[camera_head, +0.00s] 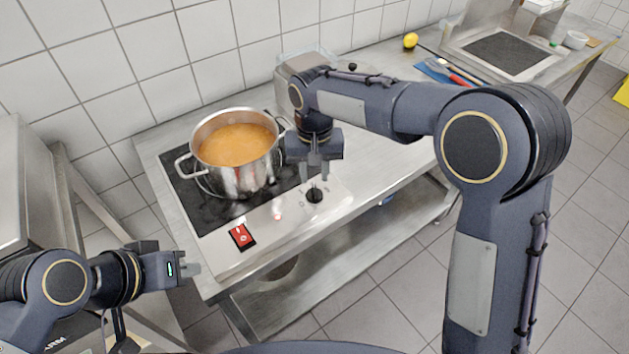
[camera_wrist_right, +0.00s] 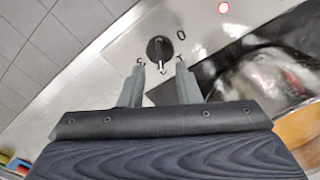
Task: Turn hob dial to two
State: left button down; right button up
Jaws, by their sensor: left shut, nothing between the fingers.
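The black hob dial (camera_head: 314,195) sits on the steel front panel of the hob (camera_head: 205,205). My right gripper (camera_head: 314,172) points down just above the dial. Its fingers are open, one on each side of the dial's near edge in the wrist view (camera_wrist_right: 160,68). I cannot tell whether they touch it. My left gripper (camera_head: 190,270) is shut and empty, left of the counter's front corner.
A steel pot (camera_head: 240,175) of orange soup stands on the hob, close to my right gripper. A red switch (camera_head: 242,236) and a small red light (camera_head: 277,215) are left of the dial. The counter's right part is mostly clear up to a blue item (camera_head: 432,70) and a lemon (camera_head: 410,41).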

aim_at(316, 190)
notch_tip(316, 190, up, 3)
jog(key=shift+r, duration=0.15)
dwell(0.4)
jog(key=shift+d+r, duration=0.1)
jog(key=shift+d, duration=0.1)
jog(key=s+d+r+t+y, duration=0.1)
jog(key=s+d+r, duration=0.15)
jog(key=d, duration=0.25)
jog(key=s+d+r+m+y, duration=0.1)
jog(key=s+d, duration=0.3)
jog(key=d, duration=0.1)
jog(key=s+d+r+t+y, duration=0.1)
jog(key=s+d+r, duration=0.15)
jog(key=d, duration=0.25)
jog(key=s+d+f+m+t, duration=0.1)
jog(key=s+d+f, duration=0.1)
jog(key=s, duration=0.6)
jog(key=s+d+f+t, duration=0.2)
jog(key=s+d, duration=0.2)
jog(key=s, duration=0.4)
jog(key=shift+f+m+t+y, duration=0.3)
jog(key=shift+m+y, duration=0.1)
